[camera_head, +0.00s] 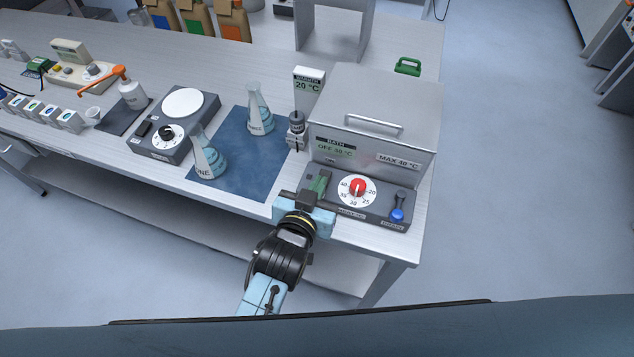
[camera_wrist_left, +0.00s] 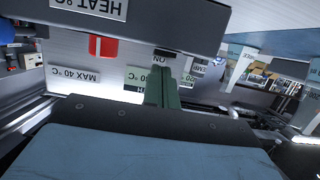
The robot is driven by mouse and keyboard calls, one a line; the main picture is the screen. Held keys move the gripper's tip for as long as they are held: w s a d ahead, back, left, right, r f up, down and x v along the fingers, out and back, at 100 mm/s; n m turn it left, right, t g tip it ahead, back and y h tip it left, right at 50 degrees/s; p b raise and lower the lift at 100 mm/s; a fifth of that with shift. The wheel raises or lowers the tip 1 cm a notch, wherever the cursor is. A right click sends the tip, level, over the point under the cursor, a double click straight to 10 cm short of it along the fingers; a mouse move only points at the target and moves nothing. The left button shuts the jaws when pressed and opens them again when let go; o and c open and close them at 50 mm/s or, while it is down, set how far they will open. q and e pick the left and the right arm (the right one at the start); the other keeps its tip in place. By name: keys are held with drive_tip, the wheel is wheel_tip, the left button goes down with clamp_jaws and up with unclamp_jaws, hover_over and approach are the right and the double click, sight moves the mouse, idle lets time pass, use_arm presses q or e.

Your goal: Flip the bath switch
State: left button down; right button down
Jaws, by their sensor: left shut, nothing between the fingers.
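The bath (camera_head: 375,110) is a grey box with a lid handle at the right end of the bench. Its display (camera_head: 335,148) reads "BATH OFF 30 °C". The front panel (camera_head: 340,205) carries a red dial knob (camera_head: 357,187) and a blue-tipped lever (camera_head: 397,213). My left gripper (camera_head: 321,180) is shut and empty, its green fingers at the panel's left end. In the left wrist view, the fingers (camera_wrist_left: 162,88) point at the panel close to the ON label (camera_wrist_left: 158,59). A small dark part beside that label looks like the switch (camera_wrist_left: 168,52); whether the fingers touch it I cannot tell.
Left of the bath, a blue mat (camera_head: 240,170) holds two flasks, one (camera_head: 260,112) at the back and one (camera_head: 208,160) in front. A thermometer display (camera_head: 308,88) reads 20 °C. A hotplate (camera_head: 175,125) stands farther left. The bench's front edge is below the panel.

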use_arm(q)
drive_tip(key=r+p+v, duration=0.1)
drive_tip(key=p+v, duration=0.1)
drive_tip(key=v, duration=0.9)
drive_tip(key=shift+w+a, duration=0.1)
drive_tip(key=s+a+f+g+y+b, duration=0.1)
drive_tip(key=s+a+f+g+b, duration=0.15)
drive_tip(key=f, duration=0.85)
drive_tip(key=s+a+f+g+b, duration=0.1)
drive_tip(key=s+a+f+g, duration=0.15)
drive_tip(key=f, duration=0.85)
drive_tip(key=s+a+f+g+y+b, duration=0.1)
drive_tip(key=s+a+f+b, duration=0.2)
drive_tip(key=f, duration=0.8)
drive_tip(key=s+a+f+n+g+y+b, duration=0.1)
drive_tip(key=s+a+f+g+b, duration=0.1)
drive_tip(key=s+a+f, duration=0.5)
drive_tip(key=s+a+f+n+g+y+b, duration=0.1)
drive_tip(key=s+a+f+g, duration=0.3)
drive_tip(key=s+a+f, duration=0.4)
drive_tip(key=s+f+y+b, duration=0.1)
drive_tip(key=s+f, duration=0.4)
drive_tip(key=shift+a+g+b, duration=0.3)
drive_tip(key=shift+b, duration=0.05)
